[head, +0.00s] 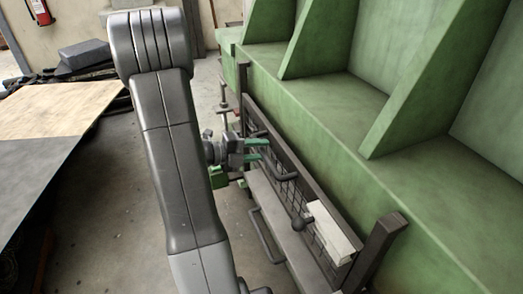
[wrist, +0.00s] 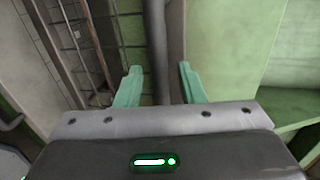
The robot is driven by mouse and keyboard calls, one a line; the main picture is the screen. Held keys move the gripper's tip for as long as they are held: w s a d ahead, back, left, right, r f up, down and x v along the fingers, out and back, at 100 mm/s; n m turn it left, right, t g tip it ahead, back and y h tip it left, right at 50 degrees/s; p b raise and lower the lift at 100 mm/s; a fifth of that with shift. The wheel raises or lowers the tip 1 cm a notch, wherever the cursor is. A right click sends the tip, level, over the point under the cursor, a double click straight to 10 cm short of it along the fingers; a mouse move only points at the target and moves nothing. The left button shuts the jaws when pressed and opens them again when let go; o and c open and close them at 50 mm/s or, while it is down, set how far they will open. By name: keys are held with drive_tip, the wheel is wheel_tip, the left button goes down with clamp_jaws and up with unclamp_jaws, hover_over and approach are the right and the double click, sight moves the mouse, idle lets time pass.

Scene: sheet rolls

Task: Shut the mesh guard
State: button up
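The mesh guard (head: 300,170) is a long dark-framed panel with wire mesh along the front of the green machine. A dark bar handle (head: 284,177) stands out from it. How far open the guard is cannot be told. My gripper (head: 264,149) is at the far half of the guard, its green fingertips spread apart and pointing at the panel. In the wrist view, my gripper (wrist: 160,85) has a dark bar (wrist: 158,40) between and beyond its fingers; contact is not visible. Mesh (wrist: 85,40) shows to the left there.
A pale block-like box (head: 330,232) is at the guard's near end, beside a dark post (head: 378,240). A grey ledge (head: 275,215) with a second handle (head: 262,238) lies below. Green machine ribs (head: 425,75) rise at right.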

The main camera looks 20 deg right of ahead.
drive_tip(key=shift+d+f, duration=0.15)
drive_tip(key=shift+d, duration=0.5)
clamp_jaws()
drive_tip(key=b, duration=0.6)
approach(274, 188)
drive_tip(key=x, duration=0.5)
drive_tip(key=shift+s+d, duration=0.1)
drive_tip(key=shift+s, duration=0.15)
unclamp_jaws()
